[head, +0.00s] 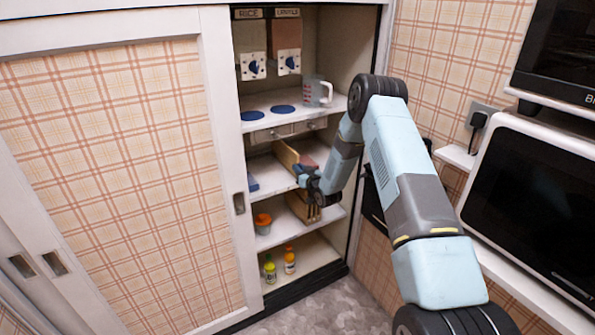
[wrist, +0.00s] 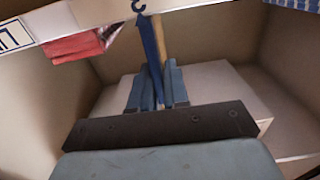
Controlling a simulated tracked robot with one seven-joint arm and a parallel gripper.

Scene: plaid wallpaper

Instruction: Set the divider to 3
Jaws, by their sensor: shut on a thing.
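The divider (head: 285,154) is a thin upright tan board on the middle shelf (head: 266,176) of the open cupboard. In the wrist view the divider (wrist: 152,45) shows edge-on, with a blue front edge and a wood-coloured side. My gripper (head: 307,183) is at the front of that shelf. In the wrist view my gripper (wrist: 157,84) has its two blue fingers closed on the divider's front, one on each side. Fingers and arm hide part of the divider in the head view. No position number is readable in either view.
Reddish folded cloth (wrist: 75,47) lies beside the divider; a blue checked item (wrist: 292,4) is on its other side. An orange-lidded tub (head: 263,223) and bottles (head: 289,260) stand below. A glass jug (head: 317,91) stands above. A sliding door (head: 120,185) covers the left.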

